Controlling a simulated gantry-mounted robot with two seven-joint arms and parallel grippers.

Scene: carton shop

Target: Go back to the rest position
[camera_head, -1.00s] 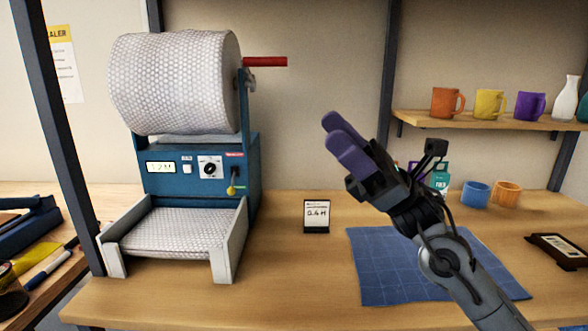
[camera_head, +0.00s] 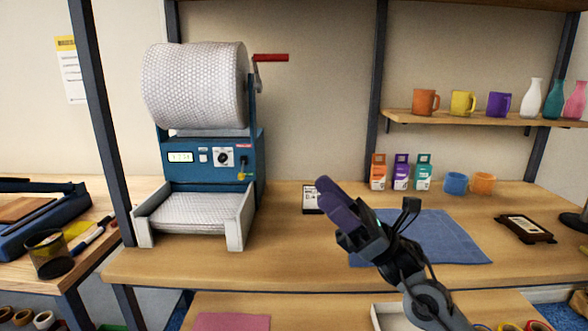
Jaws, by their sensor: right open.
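My right gripper (camera_head: 324,194) has purple fingers and hangs above the front middle of the wooden table (camera_head: 280,262). It is open, and nothing shows between its fingers. Its arm comes in from the bottom right. My left gripper is not in view.
A blue dispenser (camera_head: 185,157) with a bubble-wrap roll (camera_head: 195,86) and red crank stands left of the gripper. Small boxes (camera_head: 401,172), cups (camera_head: 456,183) and a dark tray (camera_head: 524,228) stand right. A shelf (camera_head: 470,120) holds mugs and vases. Table space between dispenser and gripper is clear.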

